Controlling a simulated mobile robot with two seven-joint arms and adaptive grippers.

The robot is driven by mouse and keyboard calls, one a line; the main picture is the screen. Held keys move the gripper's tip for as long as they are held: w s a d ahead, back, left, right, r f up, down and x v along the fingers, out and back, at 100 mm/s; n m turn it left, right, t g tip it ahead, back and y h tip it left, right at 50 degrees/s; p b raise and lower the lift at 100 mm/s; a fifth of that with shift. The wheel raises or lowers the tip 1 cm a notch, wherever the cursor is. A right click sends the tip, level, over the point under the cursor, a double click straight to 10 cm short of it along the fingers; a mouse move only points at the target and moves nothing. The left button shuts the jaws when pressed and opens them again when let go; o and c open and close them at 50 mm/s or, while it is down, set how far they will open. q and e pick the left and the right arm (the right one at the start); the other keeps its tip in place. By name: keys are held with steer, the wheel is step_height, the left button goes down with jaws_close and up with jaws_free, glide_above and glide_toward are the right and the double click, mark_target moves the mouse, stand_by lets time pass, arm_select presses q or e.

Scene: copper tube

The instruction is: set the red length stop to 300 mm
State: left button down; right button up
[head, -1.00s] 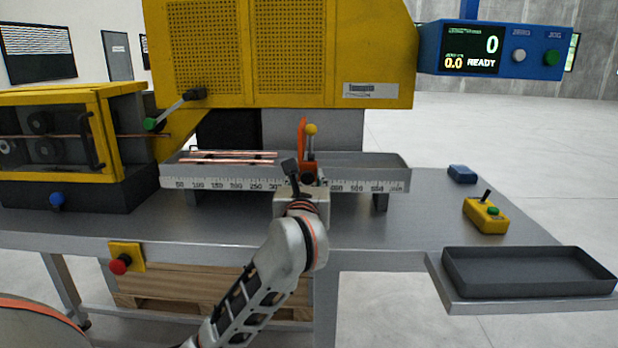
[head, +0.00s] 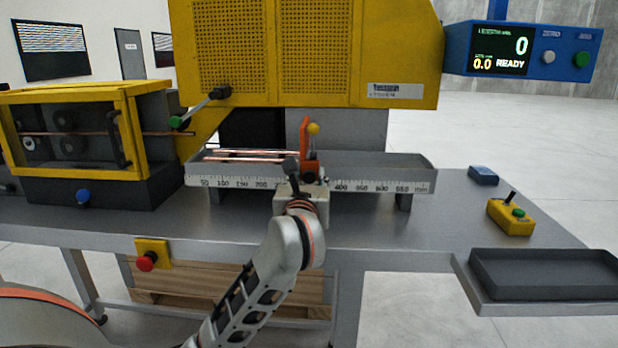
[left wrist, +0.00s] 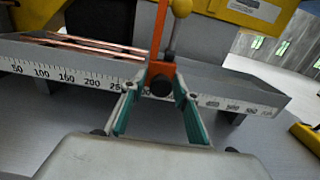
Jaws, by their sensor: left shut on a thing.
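The red length stop (head: 306,140), an orange-red upright with a yellow ball knob (head: 313,128), stands on the scale rail (head: 375,186). In the left wrist view the stop (left wrist: 157,40) has a dark round knob (left wrist: 160,86) at its foot. My left gripper (left wrist: 158,92) has its teal-lined fingers on both sides of that foot and is shut on it. In the head view my left gripper (head: 305,180) covers the scale marks under the stop. The stop is right of the 200 mark; its exact reading is hidden. My right gripper is not in view.
Copper tubes (head: 250,153) lie in the trough left of the stop. A yellow machine (head: 300,60) rises behind, with a blue display (head: 520,50) reading READY. A yellow control box (head: 511,217) and a dark tray (head: 540,272) are at the right.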

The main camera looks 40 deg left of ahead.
arm_select(q)
steer(key=c, duration=1.8)
jaws_free()
steer(key=shift+o, duration=0.2)
steer(key=v, duration=0.7)
steer(key=shift+s, duration=0.25)
steer(key=shift+d, duration=0.1)
